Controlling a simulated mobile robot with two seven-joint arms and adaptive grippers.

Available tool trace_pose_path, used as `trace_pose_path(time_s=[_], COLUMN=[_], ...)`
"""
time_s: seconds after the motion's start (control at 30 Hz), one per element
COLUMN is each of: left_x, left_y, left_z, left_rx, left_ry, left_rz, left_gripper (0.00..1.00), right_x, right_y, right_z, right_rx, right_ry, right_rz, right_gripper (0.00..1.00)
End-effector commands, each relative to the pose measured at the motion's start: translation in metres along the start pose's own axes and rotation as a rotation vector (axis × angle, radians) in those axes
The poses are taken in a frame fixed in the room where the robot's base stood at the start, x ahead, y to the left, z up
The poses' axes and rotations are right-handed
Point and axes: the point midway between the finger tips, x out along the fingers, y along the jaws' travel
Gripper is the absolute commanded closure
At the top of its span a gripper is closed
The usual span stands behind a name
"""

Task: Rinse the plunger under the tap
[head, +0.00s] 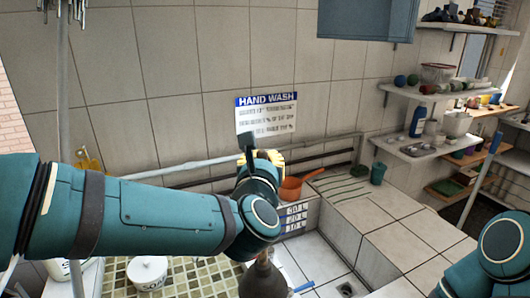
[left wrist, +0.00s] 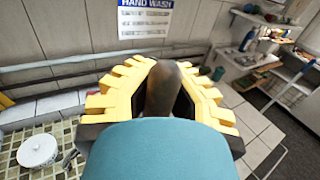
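My left gripper (head: 268,157) has yellow fingers and is above the tiled sink, in front of the wall. In the left wrist view its fingers (left wrist: 160,85) close around a dark brown rounded shaft (left wrist: 163,88), which looks like the plunger's handle. In the head view a dark brown bulb (head: 264,279), seemingly the plunger's cup, hangs below my left forearm at the bottom edge. My arm hides the part between. I cannot make out a tap for certain. My right gripper is out of view; only part of my right arm shows at bottom right.
A white lidded pot (head: 147,272) stands on the checkered tiles at left. An orange pan (head: 296,184) and a green cup (head: 378,172) are behind the sink. A drain (head: 345,289) is at lower right. Loaded shelves (head: 430,92) line the right wall.

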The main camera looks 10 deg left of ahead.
Motion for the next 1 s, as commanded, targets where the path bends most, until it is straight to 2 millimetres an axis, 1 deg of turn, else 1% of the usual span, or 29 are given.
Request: trace_pose_path(time_s=[0.17, 1.0], left_x=[0.002, 0.015], left_y=[0.009, 0.081], left_z=[0.0, -0.015], left_rx=[0.001, 0.0], left_ry=[-0.003, -0.002], left_rz=[0.003, 0.003], left_gripper=[1.0, 1.0], right_x=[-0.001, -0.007], right_y=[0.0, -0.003], right_z=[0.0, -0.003], right_rx=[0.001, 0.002], right_ry=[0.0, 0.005], right_rz=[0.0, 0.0], right_gripper=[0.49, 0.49])
